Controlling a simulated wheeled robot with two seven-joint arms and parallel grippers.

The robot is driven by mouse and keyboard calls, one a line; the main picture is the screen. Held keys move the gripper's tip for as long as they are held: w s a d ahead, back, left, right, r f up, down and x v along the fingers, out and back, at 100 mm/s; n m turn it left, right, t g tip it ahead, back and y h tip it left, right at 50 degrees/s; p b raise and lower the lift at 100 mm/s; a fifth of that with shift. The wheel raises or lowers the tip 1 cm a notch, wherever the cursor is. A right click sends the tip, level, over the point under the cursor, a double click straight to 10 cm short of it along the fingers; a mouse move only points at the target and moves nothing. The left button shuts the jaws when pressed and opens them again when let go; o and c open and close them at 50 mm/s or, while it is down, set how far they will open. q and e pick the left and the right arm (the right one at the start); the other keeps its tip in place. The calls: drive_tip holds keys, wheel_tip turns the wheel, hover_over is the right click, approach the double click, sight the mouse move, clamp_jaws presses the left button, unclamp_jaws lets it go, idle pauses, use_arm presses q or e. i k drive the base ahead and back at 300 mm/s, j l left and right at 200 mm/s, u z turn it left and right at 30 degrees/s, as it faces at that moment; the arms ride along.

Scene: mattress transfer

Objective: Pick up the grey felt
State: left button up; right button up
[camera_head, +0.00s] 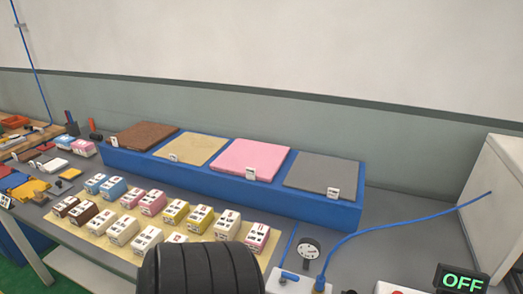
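The grey felt (322,173) is a flat grey square sheet. It lies at the right end of a long blue raised stand (230,183) against the back wall. A small white label (333,193) stands at its front edge. The felt is uncovered and nothing touches it from above. Neither my left nor my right gripper shows in the head view.
Pink (250,158), tan (197,147) and brown (142,135) sheets lie left of the felt. Several small blocks stand on a tan mat (95,238) in front. A gauge (309,248), blue hose (400,219) and white box (497,200) are at right. A black ribbed shape hides the front.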

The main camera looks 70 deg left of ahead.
sight(333, 178)
drive_tip(key=u, duration=1.7)
